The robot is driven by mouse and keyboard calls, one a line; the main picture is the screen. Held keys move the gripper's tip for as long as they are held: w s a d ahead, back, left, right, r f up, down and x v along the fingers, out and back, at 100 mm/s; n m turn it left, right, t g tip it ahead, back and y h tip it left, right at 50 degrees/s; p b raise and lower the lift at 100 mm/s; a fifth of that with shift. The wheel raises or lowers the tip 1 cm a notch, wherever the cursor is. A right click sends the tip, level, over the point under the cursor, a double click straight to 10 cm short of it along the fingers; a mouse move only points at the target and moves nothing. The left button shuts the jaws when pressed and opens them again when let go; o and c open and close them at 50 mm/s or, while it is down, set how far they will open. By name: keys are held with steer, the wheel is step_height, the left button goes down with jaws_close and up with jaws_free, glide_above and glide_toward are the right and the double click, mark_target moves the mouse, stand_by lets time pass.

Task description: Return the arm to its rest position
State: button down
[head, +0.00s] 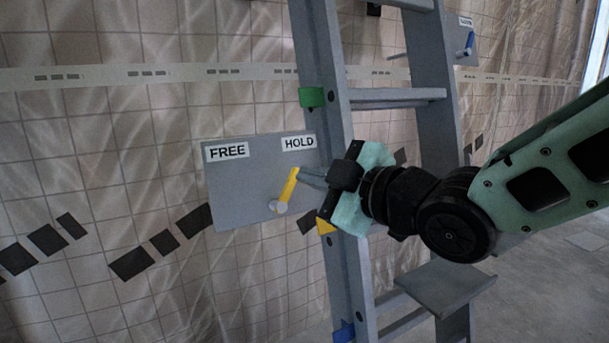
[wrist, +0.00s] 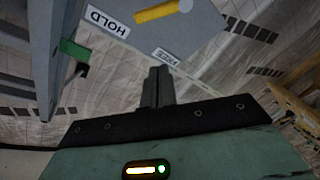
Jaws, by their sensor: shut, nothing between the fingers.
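My gripper (head: 306,178) is in front of the ladder-like frame in the head view, its fingers pointing left toward the grey panel. In the wrist view my gripper (wrist: 158,88) has its fingers together with nothing between them. The grey panel (head: 240,195) carries the labels FREE (head: 227,151) and HOLD (head: 298,142). A yellow lever (head: 289,187) on it has its upper end near the fingertips in the head view. In the wrist view the yellow lever (wrist: 157,12) lies beyond the fingertips, with a visible gap.
The grey upright frame (head: 335,90) with rungs stands right behind my gripper. It bears a green block (head: 312,97) and a blue block (head: 344,332). A second panel with a blue lever (head: 469,44) is at the upper right. A tiled wall under sheeting (head: 120,180) fills the left.

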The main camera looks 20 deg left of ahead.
steer(key=s+d+f+m+g+h, duration=0.1)
steer(key=s+d+f+m+h, duration=0.1)
steer(key=d+f+m+h, duration=0.3)
steer(key=s+d+f+m+g+h, duration=0.1)
steer(key=s+d+f+m+h, duration=0.15)
steer(key=d+f, duration=0.4)
steer(key=s+d+f+m+g+h, duration=0.3)
steer(key=s+d+m, duration=0.1)
steer(key=s+d, duration=0.4)
steer(key=s+d+f+m+g+h, duration=0.3)
steer(key=s+d+h, duration=0.1)
steer(key=s+d, duration=0.45)
step_height(320, 180, up, 15)
steer(key=p, duration=1.6)
steer(key=shift+a, duration=0.25)
